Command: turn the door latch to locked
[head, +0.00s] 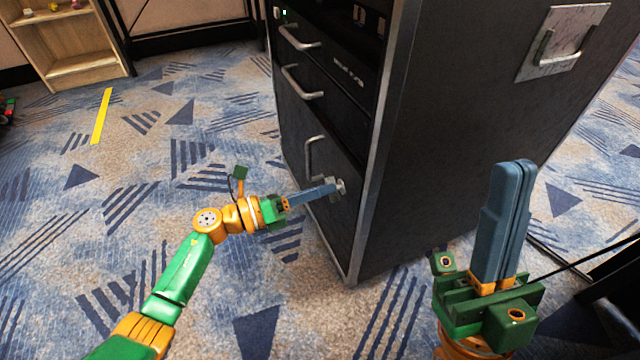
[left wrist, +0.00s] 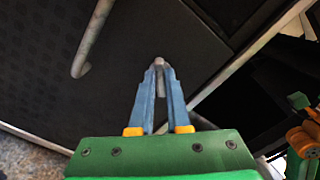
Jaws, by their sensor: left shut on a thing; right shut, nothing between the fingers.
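The door latch (head: 340,187) is a small silver knob near the right edge of the lower door (head: 318,203) on the black case. My left gripper (head: 334,187) reaches it from the left and its blue fingers are shut on it. In the left wrist view the fingertips (left wrist: 158,64) pinch the latch's small grey tab (left wrist: 159,61); the fingers hide part of it, so I cannot tell its exact angle. My right gripper (head: 515,165) is shut and empty, pointing up in front of the case's side, apart from it.
A vertical door handle (head: 310,158) stands out left of the latch, and also shows in the left wrist view (left wrist: 88,45). Drawer handles (head: 300,82) are above. A recessed side handle (head: 562,45) is at upper right.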

